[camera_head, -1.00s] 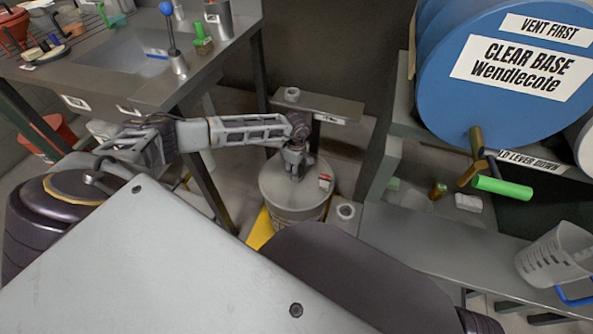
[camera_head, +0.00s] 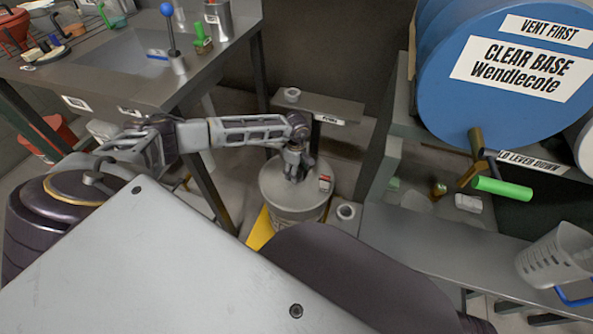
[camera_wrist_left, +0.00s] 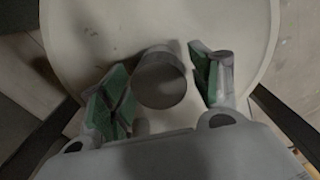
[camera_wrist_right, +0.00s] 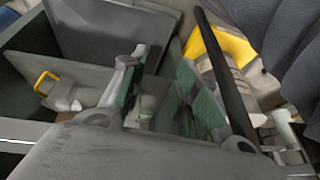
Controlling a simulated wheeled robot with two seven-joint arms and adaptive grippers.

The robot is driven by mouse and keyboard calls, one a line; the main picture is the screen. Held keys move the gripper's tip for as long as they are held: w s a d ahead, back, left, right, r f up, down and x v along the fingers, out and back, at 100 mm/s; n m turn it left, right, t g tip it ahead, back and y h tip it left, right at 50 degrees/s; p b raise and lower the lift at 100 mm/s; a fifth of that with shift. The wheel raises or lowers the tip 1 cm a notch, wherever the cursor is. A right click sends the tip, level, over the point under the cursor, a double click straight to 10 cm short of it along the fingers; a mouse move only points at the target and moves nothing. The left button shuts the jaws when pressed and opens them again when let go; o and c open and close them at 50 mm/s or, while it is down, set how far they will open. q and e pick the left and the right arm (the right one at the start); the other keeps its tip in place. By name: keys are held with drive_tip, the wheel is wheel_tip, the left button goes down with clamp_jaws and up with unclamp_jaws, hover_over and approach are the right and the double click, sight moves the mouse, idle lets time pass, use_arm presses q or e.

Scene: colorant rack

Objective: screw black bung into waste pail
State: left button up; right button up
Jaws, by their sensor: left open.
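The waste pail (camera_head: 290,214) is a pale round drum with a flat lid, standing on the floor in the middle of the head view. My left gripper (camera_head: 299,178) is over its lid, pointing down. In the left wrist view my left gripper (camera_wrist_left: 160,88) is open, its green pads apart on either side of a dark round bung (camera_wrist_left: 160,80). The bung stands on the pale lid; gaps show beside it. Its lower end and any thread are hidden. My right gripper (camera_wrist_right: 165,95) is open and empty in the right wrist view; it is not made out in the head view.
A low bench (camera_head: 345,107) stands behind the pail, with a small ring-shaped part (camera_head: 292,94) on it. A yellow piece (camera_head: 260,230) is at the pail's base. A grey shelf (camera_head: 430,245) is to the right, under the blue drum (camera_head: 500,110). Table legs stand left.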

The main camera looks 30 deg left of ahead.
use_arm(q)
drive_tip(key=shift+n+p, duration=0.85)
drive_tip(key=shift+n, duration=1.35)
drive_tip(key=n+p, duration=0.2)
drive_tip(key=n, duration=0.2)
drive_tip(key=shift+n, duration=0.3)
drive_tip(key=shift+n+p, duration=1.35)
drive_tip(key=shift+n, duration=1.05)
use_arm(e)
drive_tip(key=shift+s+d+f+g+h, duration=0.15)
drive_tip(key=shift+d+f+g, duration=0.15)
drive_tip(key=shift+f, duration=0.25)
drive_tip(key=shift+s+d+f+g+h, duration=0.1)
drive_tip(key=shift+d+f+g+h, duration=0.1)
drive_tip(key=shift+d+f+g, duration=0.3)
drive_tip(key=shift+s+d+f+g+h, duration=0.1)
drive_tip(key=shift+s+d+f+h, duration=0.05)
drive_tip(key=shift+f, duration=0.5)
use_arm(q)
drive_tip(key=c, duration=1)
use_arm(e)
drive_tip(key=shift+f, duration=0.15)
